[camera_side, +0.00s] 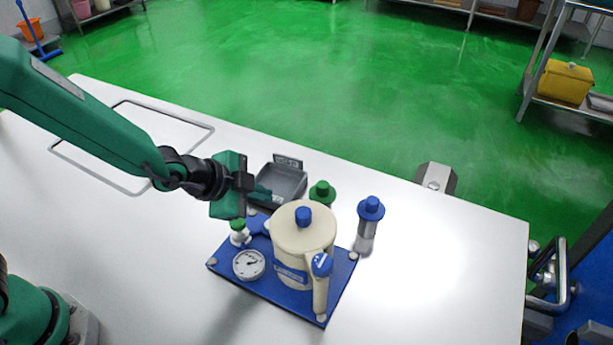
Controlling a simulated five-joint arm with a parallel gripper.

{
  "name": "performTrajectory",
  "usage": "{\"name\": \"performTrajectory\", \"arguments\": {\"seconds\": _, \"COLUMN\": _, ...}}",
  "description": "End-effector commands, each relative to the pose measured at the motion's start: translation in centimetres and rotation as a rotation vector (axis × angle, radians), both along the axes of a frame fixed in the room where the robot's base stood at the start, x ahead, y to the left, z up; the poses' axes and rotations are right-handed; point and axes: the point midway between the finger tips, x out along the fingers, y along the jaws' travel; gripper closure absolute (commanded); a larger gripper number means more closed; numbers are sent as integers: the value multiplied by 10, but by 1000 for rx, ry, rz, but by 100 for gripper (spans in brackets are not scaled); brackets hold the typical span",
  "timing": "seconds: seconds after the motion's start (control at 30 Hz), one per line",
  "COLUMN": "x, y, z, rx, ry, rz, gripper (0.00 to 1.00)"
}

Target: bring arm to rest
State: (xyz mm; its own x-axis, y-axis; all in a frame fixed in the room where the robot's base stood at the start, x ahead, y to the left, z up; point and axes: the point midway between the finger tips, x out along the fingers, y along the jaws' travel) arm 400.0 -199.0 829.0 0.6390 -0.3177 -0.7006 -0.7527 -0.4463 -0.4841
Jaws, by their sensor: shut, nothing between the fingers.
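My green arm reaches in from the left over the white table. My gripper (262,192) is shut and empty. It hangs above the blue base plate's back left part, left of the cream jug-shaped vessel (300,232) and in front of a small grey tray (284,181). Whether its fingertips touch anything below cannot be told.
The blue plate (222,262) bears the vessel, a round dial gauge (249,265) and a green-capped white fitting (239,233). A blue-capped metal cylinder (370,216) and a green-capped piece (322,193) stand behind. The white table (440,270) is clear at right.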

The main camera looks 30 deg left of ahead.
Motion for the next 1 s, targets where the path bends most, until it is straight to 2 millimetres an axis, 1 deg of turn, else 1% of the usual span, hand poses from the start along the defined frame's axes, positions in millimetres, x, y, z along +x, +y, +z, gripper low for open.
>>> {"name": "performTrajectory", "arguments": {"seconds": 0.17, "x": -1, "y": 15, "z": 16, "rx": -22, "ry": 24, "rz": 60, "gripper": 100}}
{"name": "performTrajectory", "arguments": {"seconds": 0.33, "x": -7, "y": 41, "z": 39, "rx": -60, "ry": 72, "rz": 165, "gripper": 100}}
{"name": "performTrajectory", "arguments": {"seconds": 0.47, "x": -18, "y": 65, "z": 58, "rx": -95, "ry": 119, "rz": 266, "gripper": 100}}
{"name": "performTrajectory", "arguments": {"seconds": 0.6, "x": -32, "y": 91, "z": 78, "rx": -136, "ry": 165, "rz": 377, "gripper": 100}}
{"name": "performTrajectory", "arguments": {"seconds": 0.77, "x": -53, "y": 118, "z": 98, "rx": -182, "ry": 215, "rz": 504, "gripper": 100}}
{"name": "performTrajectory", "arguments": {"seconds": 1.0, "x": -91, "y": 154, "z": 123, "rx": -254, "ry": 284, "rz": 699, "gripper": 100}}
